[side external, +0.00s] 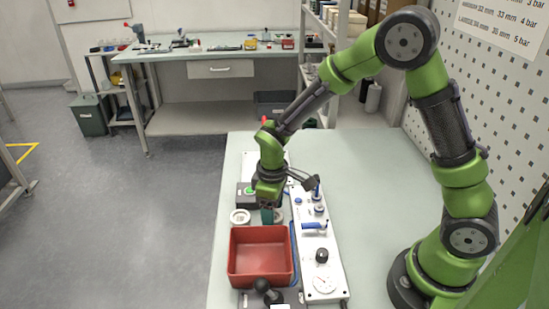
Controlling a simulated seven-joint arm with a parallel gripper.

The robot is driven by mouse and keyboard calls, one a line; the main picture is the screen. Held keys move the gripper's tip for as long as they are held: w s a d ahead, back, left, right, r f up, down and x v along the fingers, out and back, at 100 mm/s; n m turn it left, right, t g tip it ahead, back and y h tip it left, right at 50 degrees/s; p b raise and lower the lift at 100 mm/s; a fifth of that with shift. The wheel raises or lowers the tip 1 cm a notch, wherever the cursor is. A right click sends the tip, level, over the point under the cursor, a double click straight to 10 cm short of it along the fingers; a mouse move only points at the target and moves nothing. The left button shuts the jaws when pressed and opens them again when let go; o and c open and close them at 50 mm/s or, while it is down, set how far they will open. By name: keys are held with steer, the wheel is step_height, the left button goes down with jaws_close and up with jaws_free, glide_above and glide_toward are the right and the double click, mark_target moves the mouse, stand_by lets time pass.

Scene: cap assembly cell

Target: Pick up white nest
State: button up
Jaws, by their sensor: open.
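A small round white nest (240,217) sits on the table at the left edge of the row of fixtures, just behind the red bin. A second round, pale ring-shaped piece (279,215) stands to its right and is partly hidden by my gripper. My gripper (267,216) points down between the two, close to the right one. Its jaws are open. A dark teal shape shows at its tips; I cannot tell whether it is a finger or a part behind it. Whether the gripper touches either ring cannot be told.
A red bin (261,277) stands in front of the rings. A white panel (318,262) with a gauge, a black knob and blue fittings runs along their right. A dark box with a green button (247,193) is behind. The table's right side (375,190) is clear.

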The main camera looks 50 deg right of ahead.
steer(key=shift+f, duration=0.7)
steer(key=c, duration=0.8)
steer(key=shift+r, duration=0.15)
